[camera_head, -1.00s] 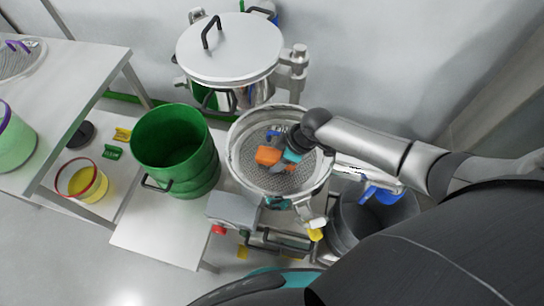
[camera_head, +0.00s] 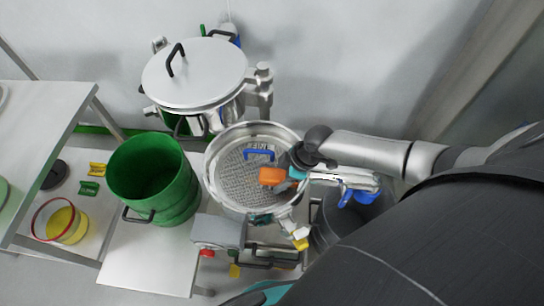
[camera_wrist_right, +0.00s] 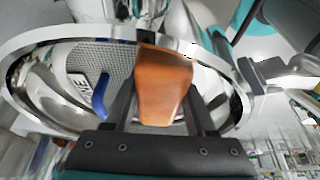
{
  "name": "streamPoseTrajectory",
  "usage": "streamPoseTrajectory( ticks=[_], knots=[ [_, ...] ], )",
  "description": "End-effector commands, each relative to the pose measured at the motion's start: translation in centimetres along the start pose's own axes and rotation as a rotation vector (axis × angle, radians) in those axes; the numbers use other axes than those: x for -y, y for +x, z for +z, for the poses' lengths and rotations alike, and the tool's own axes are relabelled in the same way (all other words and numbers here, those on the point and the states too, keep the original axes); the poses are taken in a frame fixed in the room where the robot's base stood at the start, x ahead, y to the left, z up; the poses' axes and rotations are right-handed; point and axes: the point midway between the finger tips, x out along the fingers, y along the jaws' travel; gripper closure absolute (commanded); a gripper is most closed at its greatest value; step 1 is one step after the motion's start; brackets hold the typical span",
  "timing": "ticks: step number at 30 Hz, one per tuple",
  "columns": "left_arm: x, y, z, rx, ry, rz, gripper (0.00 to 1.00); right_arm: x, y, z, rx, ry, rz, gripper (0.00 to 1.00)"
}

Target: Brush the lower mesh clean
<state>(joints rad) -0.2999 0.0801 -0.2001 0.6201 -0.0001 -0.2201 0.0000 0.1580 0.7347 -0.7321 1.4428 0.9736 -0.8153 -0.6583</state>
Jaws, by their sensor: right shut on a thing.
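The round steel sieve (camera_head: 210,180) stands open, with a grey mesh (camera_head: 235,185) across its inside. The mesh also shows in the right wrist view (camera_wrist_right: 112,62). My right gripper (camera_head: 283,175) is shut on an orange block (camera_head: 270,177), apparently the brush body, over the right part of the mesh. In the right wrist view the orange block (camera_wrist_right: 163,85) sits between both fingers. Its underside is hidden, so I cannot tell whether it touches the mesh. A blue handle (camera_head: 258,153) with a white tag (camera_wrist_right: 80,86) lies inside the sieve. My left gripper is not in view.
A lidded steel vessel (camera_head: 195,75) stands behind the sieve. A green drum (camera_head: 155,180) is close on its left. A grey box with a red button (camera_head: 207,253) is in front. A dark bin (camera_head: 330,228) stands at the right. A table (camera_head: 50,130) is at far left.

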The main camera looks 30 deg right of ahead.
Motion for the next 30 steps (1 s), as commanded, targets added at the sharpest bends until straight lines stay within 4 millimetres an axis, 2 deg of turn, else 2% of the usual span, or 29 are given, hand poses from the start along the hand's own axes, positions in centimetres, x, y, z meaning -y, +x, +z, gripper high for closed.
streamPoseTrajectory(
  ticks=[8, 19, 30],
  knots=[
    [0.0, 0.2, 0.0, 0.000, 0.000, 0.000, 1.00, 0.0, 0.3, 0.1, -0.004, -0.001, 0.000, 0.89],
    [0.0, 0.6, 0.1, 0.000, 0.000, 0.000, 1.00, 0.4, 1.9, -2.6, -0.006, -0.001, -0.006, 0.89],
    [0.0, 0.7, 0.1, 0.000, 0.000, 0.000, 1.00, 0.5, 2.7, -4.1, -0.005, 0.000, -0.007, 0.89]
  ],
)
